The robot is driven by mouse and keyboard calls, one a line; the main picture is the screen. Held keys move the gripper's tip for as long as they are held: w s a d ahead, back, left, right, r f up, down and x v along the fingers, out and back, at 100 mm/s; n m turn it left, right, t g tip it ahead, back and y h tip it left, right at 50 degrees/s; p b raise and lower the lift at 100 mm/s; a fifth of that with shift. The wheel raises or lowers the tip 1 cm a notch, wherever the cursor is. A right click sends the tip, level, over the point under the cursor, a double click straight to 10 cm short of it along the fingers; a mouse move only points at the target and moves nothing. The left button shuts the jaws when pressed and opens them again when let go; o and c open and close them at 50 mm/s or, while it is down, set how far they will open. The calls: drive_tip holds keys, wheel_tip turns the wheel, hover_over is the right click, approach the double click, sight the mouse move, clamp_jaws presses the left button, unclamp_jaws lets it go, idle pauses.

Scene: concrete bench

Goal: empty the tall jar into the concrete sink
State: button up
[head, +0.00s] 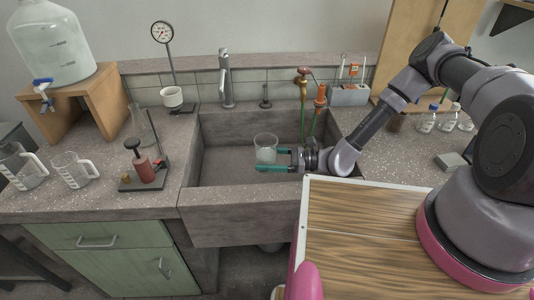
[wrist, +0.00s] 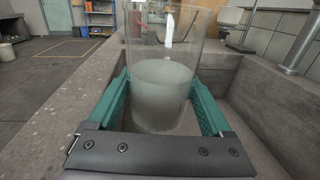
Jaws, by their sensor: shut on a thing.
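The tall jar (head: 265,147) is a clear glass cylinder held over the concrete sink (head: 232,218) in the head view. In the wrist view the jar (wrist: 162,85) stands upright between the teal fingers and holds cloudy greyish liquid to roughly half its height. My gripper (head: 275,161) is shut on the jar, one finger on each side; in the wrist view my gripper (wrist: 160,112) shows both fingers along its walls. The jar's base is partly hidden by the gripper. The sink basin below looks empty where it shows.
A tap (head: 226,80) stands behind the sink. Red and green fittings (head: 303,95) rise at its back right. On the left counter are a retort stand with a red item (head: 145,168) and measuring jugs (head: 74,170). Small bottles (head: 428,120) stand on the right counter.

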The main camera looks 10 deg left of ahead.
drive_tip(key=shift+w+f, duration=0.2)
drive_tip(key=shift+w, duration=0.1)
drive_tip(key=w+m, duration=0.1)
drive_tip(key=m, duration=0.1)
drive_tip(key=w+r+m, duration=0.1)
drive_tip(key=m, duration=0.1)
drive_tip(key=shift+a, duration=0.15)
drive_tip(key=w+m, duration=0.1)
drive_tip(key=m, duration=0.1)
drive_tip(key=shift+w+a+r+m, duration=0.1)
drive_tip(key=shift+w+m, duration=0.05)
drive_tip(key=shift+m, duration=0.25)
drive_tip(key=shift+s+m, duration=0.25)
drive_tip(key=shift+m, duration=0.45)
drive_tip(key=shift+s+m, duration=0.2)
drive_tip(key=shift+m, duration=0.5)
drive_tip(key=shift+s+f+m, duration=0.1)
drive_tip(key=shift+f+m, duration=0.1)
drive_tip(key=shift+m, duration=0.7)
